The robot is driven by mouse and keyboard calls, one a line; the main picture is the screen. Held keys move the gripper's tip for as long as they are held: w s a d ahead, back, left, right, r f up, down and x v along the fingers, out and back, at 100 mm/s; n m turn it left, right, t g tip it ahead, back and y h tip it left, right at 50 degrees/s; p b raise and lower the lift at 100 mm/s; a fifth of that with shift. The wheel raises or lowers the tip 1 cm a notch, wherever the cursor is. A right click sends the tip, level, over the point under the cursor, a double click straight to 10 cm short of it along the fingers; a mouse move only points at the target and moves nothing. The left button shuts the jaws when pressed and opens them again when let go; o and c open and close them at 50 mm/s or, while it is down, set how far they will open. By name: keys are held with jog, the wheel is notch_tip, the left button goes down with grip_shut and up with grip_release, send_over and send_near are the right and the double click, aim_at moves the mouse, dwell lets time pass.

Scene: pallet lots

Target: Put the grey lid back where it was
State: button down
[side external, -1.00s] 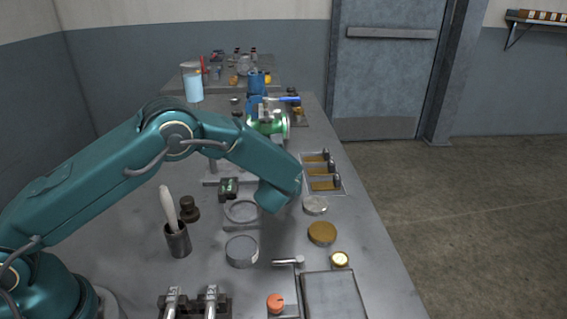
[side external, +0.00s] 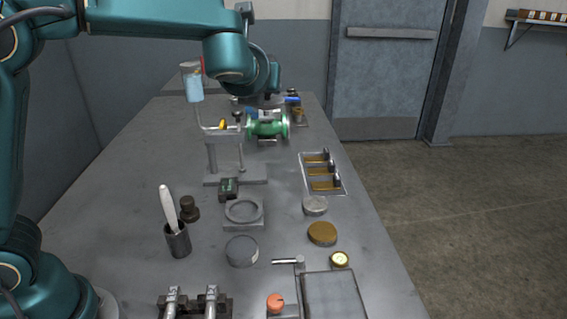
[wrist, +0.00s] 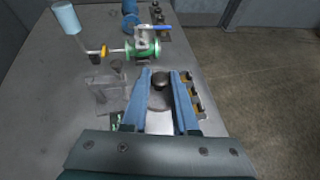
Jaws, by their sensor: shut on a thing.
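My gripper (wrist: 162,76) shows in the wrist view as two blue fingers, one on each side of a dark round knob. The grey lid (wrist: 159,104) is a round grey disc below that knob, and the fingers are shut on it. In the side view my wrist is raised near the green valve at the back, and the fingers and lid are hard to make out there. A grey ring on a square base (side external: 243,210) and a round grey dish (side external: 242,251) stand on the bench, clear of my gripper.
The green valve (side external: 267,128) stands at the back, beside a grey stand (side external: 226,160). A three-slot tray (side external: 321,173) lies to the right. A grey disc (side external: 315,205), a brass disc (side external: 322,233) and a brush cup (side external: 178,241) are nearer. The bench's left side is fairly clear.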

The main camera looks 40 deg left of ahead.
jog(key=s+r+m+h, duration=0.1)
jog(key=s+r, duration=0.3)
jog(key=s, duration=0.5)
jog(key=s+f+m+t+h, duration=0.2)
jog(key=f+m+h, duration=0.3)
jog(key=f, duration=0.4)
jog(key=shift+s+d+f+h, duration=0.2)
jog(key=shift+s+h, duration=0.2)
jog(key=shift+s, duration=0.1)
